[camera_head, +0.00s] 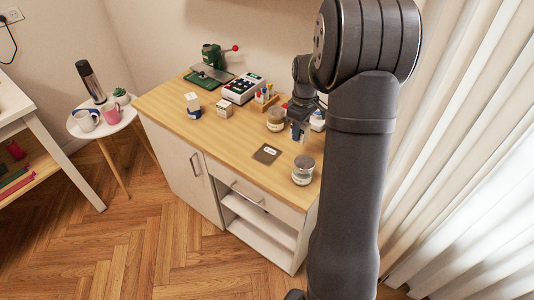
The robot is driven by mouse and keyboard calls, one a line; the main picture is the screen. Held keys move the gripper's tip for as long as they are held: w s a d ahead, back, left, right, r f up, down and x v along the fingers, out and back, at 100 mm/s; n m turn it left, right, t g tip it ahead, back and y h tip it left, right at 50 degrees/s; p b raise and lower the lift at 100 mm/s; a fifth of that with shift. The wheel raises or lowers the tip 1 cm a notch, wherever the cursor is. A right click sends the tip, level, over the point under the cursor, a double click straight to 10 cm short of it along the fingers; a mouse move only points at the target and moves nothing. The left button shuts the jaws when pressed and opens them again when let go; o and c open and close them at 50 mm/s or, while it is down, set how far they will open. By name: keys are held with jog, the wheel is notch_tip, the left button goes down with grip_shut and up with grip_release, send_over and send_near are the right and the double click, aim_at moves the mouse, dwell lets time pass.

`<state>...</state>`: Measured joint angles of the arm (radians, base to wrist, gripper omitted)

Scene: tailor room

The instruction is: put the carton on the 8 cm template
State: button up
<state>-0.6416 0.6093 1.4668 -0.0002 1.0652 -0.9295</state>
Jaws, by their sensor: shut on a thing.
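A dark square template (267,153) lies flat on the wooden worktop, with a small pale label on it. My gripper (299,124) is above the right part of the worktop, to the right of the template and higher in the picture. It is shut on a small pale and blue thing, which appears to be the carton (297,133). My gripper's fingers and part of the carton are hard to make out at this size. I cannot tell how far the carton is above the worktop.
A lidded jar (303,170) stands right of the template, and another jar (275,120) behind it. The worktop left of the template is clear.

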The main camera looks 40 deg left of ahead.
jog(key=shift+s+d+f, duration=0.1)
jog(key=shift+s+d, duration=0.1)
jog(key=shift+s, duration=0.05)
jog(key=s+a+f, duration=0.1)
jog(key=a+f, duration=0.1)
jog(key=a, duration=0.1)
jog(key=s+a+f, duration=0.1)
jog(key=a+f, duration=0.1)
jog(key=a, duration=0.2)
jog(key=s+a+f, duration=0.1)
jog(key=a+f, duration=0.2)
jog(key=shift+a, duration=0.4)
jog(key=shift+f, duration=1.95)
jog(key=o, duration=1)
jog(key=shift+f, duration=0.15)
notch_tip(320, 180, up, 12)
jog(key=shift+r, duration=0.2)
